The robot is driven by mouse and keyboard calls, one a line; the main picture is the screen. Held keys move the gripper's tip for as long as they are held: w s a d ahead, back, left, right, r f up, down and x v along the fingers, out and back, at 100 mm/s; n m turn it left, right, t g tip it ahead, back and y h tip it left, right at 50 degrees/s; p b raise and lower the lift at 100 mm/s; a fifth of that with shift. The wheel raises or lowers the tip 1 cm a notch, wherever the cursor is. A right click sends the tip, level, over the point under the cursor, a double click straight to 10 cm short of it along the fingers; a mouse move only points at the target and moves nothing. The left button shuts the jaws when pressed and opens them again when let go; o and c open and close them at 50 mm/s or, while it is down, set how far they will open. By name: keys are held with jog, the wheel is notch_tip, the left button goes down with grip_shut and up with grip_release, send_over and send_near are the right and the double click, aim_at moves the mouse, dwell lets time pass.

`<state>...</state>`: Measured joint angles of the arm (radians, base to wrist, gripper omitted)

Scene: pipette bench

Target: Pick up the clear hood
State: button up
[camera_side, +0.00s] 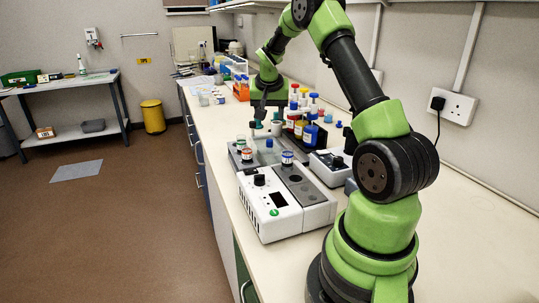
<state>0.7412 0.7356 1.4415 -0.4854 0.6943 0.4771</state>
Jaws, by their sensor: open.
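I cannot make out the clear hood with certainty. A faint greyish, see-through shape (268,157) shows among the vials just behind the white instrument, and it may be the hood. My gripper (259,107) is at the far end of my arm, pointing down above the bench, behind and slightly left of that shape. It is open, its dark fingers are small in the picture, and I see nothing held between them. It looks apart from the greyish shape.
A white instrument (283,206) with a black knob stands in front. A smaller instrument (328,167) is to its right. Bottles with blue caps (310,133) crowd the bench behind. An orange rack (241,90) is farther back. The bench (460,215) is clear at the right front.

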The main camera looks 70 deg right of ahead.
send_over(269, 140)
jog(key=s+a, duration=0.1)
jog(key=a, duration=0.1)
notch_tip(269, 140, down, 4)
jog(key=shift+s+f, duration=0.1)
jog(key=shift+f, duration=0.05)
jog(key=shift+a+x, duration=0.15)
jog(key=shift+x, duration=1.25)
jog(key=shift+a+x, duration=0.15)
jog(key=shift+x, duration=1.2)
jog(key=shift+f, duration=0.1)
grip_shut()
